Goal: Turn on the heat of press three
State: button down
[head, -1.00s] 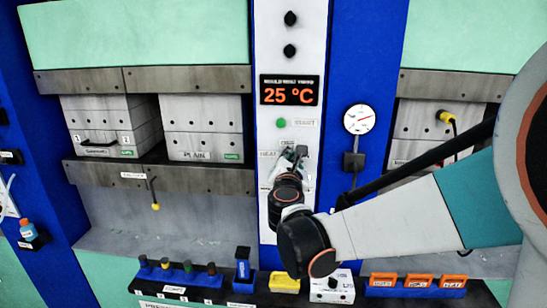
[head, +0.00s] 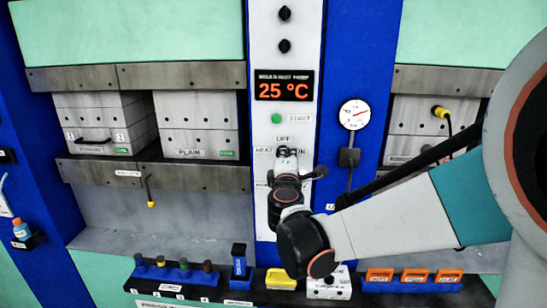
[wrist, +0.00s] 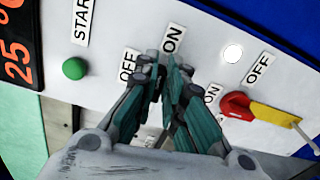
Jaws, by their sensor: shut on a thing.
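The control panel (head: 287,60) is white, with a red "25 °C" display (head: 284,86). Below the green START button (head: 277,118) are a HEAT label (head: 263,150) and OFF and ON labels. A round white lamp (wrist: 233,53) is on the panel.
A red knob (wrist: 237,106) on a yellow plate (wrist: 274,115), with its own OFF and ON labels, is close to my fingers. A gauge (head: 354,114) is right of the panel.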

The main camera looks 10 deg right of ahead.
jog(key=shift+f+m, duration=0.15)
jog(key=shift+m, duration=0.45)
jog(key=shift+s, duration=0.1)
jog(key=c, duration=1.7)
grip_release()
jog(key=v, duration=1.2)
